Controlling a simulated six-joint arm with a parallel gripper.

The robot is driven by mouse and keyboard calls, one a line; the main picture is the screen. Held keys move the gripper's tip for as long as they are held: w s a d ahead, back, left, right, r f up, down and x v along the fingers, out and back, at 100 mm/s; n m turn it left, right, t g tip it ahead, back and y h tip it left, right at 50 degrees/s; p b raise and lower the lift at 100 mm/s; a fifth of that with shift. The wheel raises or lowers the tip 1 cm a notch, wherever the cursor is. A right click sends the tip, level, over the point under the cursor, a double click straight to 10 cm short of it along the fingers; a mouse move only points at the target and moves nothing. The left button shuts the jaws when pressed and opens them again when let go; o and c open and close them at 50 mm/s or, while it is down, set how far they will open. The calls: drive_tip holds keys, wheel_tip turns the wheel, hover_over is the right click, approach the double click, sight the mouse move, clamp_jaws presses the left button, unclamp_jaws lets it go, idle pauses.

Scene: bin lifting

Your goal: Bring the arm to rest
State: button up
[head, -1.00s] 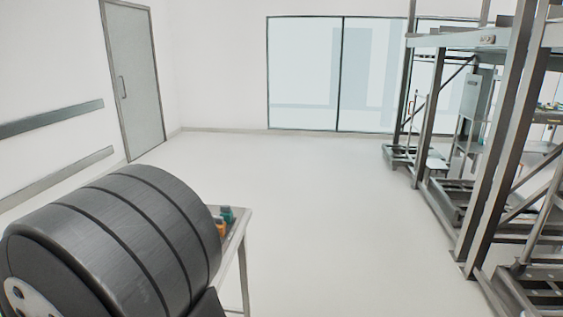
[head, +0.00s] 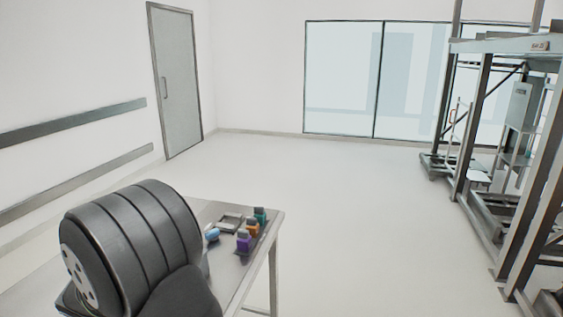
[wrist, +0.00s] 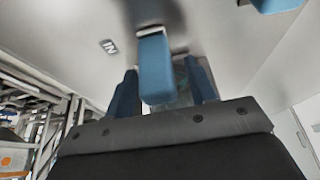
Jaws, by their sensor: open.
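My gripper (wrist: 163,78) shows in the wrist view with its two dark blue fingers apart, so it is open. A light blue block with a pale edge (wrist: 153,65) appears between the fingers in that view; I cannot tell whether it touches them or what it belongs to. I see no object clearly gripped. In the head view a large dark ribbed part of my arm fills the lower left, and the gripper does not show there.
A metal table (head: 262,235) at lower left holds a purple bottle (head: 244,241), an orange bottle (head: 253,228), a green bottle (head: 261,216) and a small blue item (head: 212,234). Metal racks (head: 485,130) stand at right. The middle floor (head: 340,215) is clear.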

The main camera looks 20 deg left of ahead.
drive_tip(key=shift+s, duration=0.1)
idle(0.3)
drive_tip(key=shift+r, duration=0.55)
drive_tip(key=v, duration=1.6)
drive_tip(key=x, duration=1.6)
drive_tip(key=shift+f, duration=0.4)
drive_tip(key=s, duration=0.4)
drive_tip(key=v, duration=1.7)
drive_tip(key=w+r+g, duration=0.2)
drive_tip(key=w+g, duration=0.2)
drive_tip(key=w, duration=0.2)
drive_tip(key=shift+w+g, duration=0.2)
drive_tip(key=shift+g, duration=0.1)
